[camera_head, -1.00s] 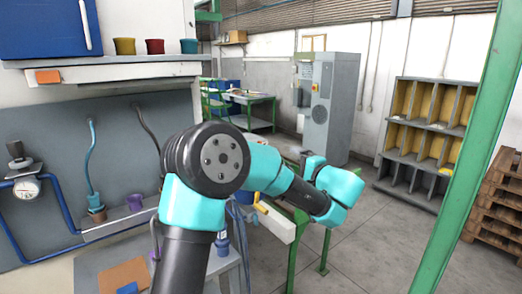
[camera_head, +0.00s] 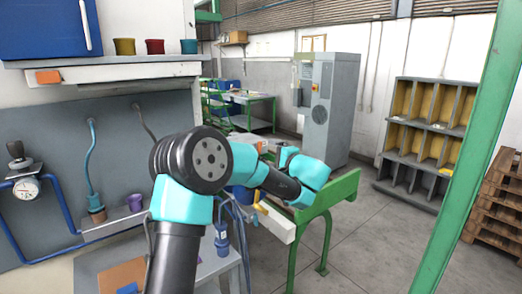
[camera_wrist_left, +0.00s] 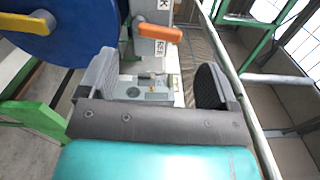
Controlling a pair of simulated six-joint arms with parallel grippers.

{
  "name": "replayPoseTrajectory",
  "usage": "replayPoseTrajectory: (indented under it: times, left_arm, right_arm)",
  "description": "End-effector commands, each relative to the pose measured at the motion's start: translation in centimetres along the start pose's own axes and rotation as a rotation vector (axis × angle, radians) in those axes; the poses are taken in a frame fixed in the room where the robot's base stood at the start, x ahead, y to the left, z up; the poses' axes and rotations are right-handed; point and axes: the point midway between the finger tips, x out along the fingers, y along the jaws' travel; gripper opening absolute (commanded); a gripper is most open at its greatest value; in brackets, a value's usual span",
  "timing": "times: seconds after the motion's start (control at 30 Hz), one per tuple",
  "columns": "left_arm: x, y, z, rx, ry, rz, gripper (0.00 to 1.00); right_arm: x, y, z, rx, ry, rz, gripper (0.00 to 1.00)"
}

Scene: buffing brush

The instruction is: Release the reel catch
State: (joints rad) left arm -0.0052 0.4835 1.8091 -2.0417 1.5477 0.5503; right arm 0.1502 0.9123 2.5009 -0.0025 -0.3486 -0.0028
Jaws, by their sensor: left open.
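A blue reel (camera_wrist_left: 65,30) fills the upper left of the left wrist view; a yellow part crosses its left side. An orange lever (camera_wrist_left: 160,33) lies nearly level on a grey-white post beside the reel, and it looks like the catch. My left gripper (camera_wrist_left: 155,72) is open and empty. Its two dark-padded fingers stand wide apart, with the lever ahead, between and beyond them, apart from both. In the head view my left arm hides most of the reel and the lever. My right gripper is in neither view.
A green frame (camera_head: 330,190) stands beside my left wrist in the head view. A grey box with a label (camera_wrist_left: 145,90) shows between the fingers. A grey cabinet (camera_head: 328,105) and shelves (camera_head: 425,140) stand farther back.

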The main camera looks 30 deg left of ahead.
Motion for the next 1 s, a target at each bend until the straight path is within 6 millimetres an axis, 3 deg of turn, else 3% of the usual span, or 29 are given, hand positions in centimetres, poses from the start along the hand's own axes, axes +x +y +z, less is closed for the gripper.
replayPoseTrajectory:
  times: [0.2,0.4,0.8,1.0]
  left_arm:
    - [3.8,0.1,0.1,0.0,-0.003,0.0,0.84]
    - [6.2,0.1,0.0,0.0,0.0,0.001,0.84]
    - [7.0,0.0,0.0,0.001,0.0,0.0,0.84]
    - [7.0,0.0,0.0,0.0,0.0,0.0,0.66]
  right_arm:
    - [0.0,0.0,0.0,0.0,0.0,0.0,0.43]
    - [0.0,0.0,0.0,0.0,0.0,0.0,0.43]
    - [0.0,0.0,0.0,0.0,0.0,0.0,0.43]
    - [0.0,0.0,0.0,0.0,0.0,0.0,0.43]
